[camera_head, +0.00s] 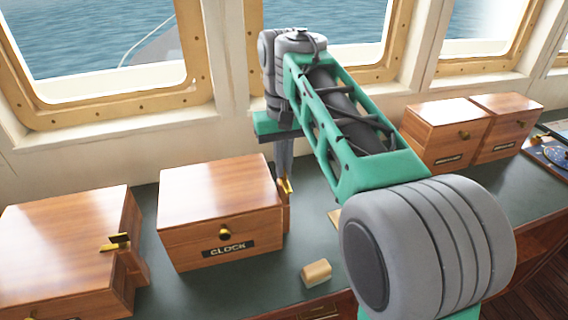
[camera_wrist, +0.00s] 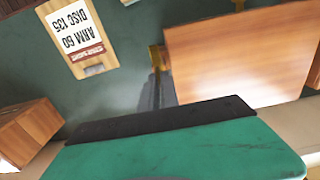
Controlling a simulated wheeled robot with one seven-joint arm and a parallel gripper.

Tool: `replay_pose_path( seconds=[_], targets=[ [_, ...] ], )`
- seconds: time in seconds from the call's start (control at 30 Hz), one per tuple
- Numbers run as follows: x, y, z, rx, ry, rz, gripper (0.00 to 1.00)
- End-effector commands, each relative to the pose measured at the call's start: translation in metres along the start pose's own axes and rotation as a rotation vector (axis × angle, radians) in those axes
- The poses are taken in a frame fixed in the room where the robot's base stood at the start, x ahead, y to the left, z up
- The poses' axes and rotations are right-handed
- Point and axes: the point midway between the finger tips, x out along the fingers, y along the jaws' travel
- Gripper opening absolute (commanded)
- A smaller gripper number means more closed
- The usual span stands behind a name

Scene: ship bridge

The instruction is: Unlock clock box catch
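The clock box (camera_head: 215,195) is a brown wooden box with a "CLOCK" label and brass knob on its front; its lid is down. In the wrist view the box (camera_wrist: 240,55) fills the right side. Its small brass catch (camera_head: 286,188) is on the box's right side; it also shows in the wrist view (camera_wrist: 155,57). My gripper (camera_head: 284,172) points down beside that side, its grey fingertips at the catch. In the wrist view the fingers (camera_wrist: 155,88) look close together by the brass; I cannot tell whether they grip it.
Another wooden box (camera_head: 65,250) with a brass catch stands close on the left. A small wooden block (camera_head: 316,273) lies in front on the green counter. Two more boxes (camera_head: 450,135) stand at the right. A card reading "ARM 60 DISC 135" (camera_wrist: 78,38) lies nearby. Windows rise behind.

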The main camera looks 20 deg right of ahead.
Motion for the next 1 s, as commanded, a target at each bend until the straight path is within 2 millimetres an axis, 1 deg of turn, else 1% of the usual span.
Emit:
replay_pose_path(
  seconds=[0.47, 0.5, 0.73, 0.93, 1.0],
  targets=[
    [0.0002, -0.0001, 0.0000, -0.015, -0.001, 0.000, 0.00],
    [0.0002, -0.0001, 0.0000, -0.015, -0.001, 0.000, 0.09],
    [0.0001, 0.0000, 0.0000, -0.014, 0.000, 0.000, 0.27],
    [-0.0001, 0.0001, 0.0000, -0.013, 0.000, 0.000, 0.27],
    [-0.0042, 0.0001, -0.0001, -0.013, 0.000, 0.000, 0.27]
  ],
)
